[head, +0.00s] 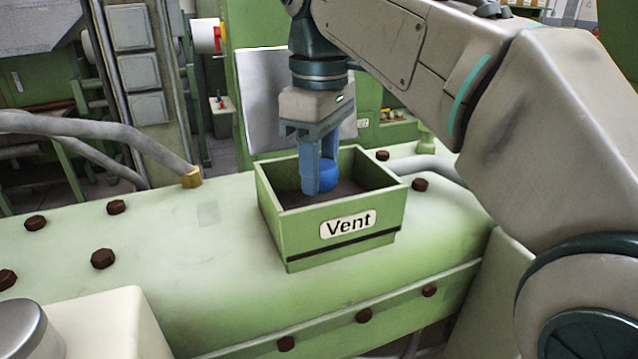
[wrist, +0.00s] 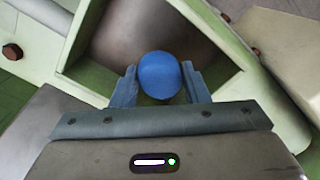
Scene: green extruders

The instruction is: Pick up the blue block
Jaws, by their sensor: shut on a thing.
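The blue block (head: 328,174) has a rounded shape and is inside the open green box labelled "Vent" (head: 290,235) in the head view. My gripper (head: 320,180) points down into the box and is shut on the block. In the wrist view, the block (wrist: 160,75) sits between the two fingers of my gripper (wrist: 157,85). The front finger partly hides the block in the head view. I cannot tell whether the block touches the box floor.
The box stands on a pale green machine casing (head: 170,260) with several rusty bolts. The box walls rise around my fingers. A grey hose (head: 110,130) lies at the left, and a grey panel (head: 262,100) stands behind the box.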

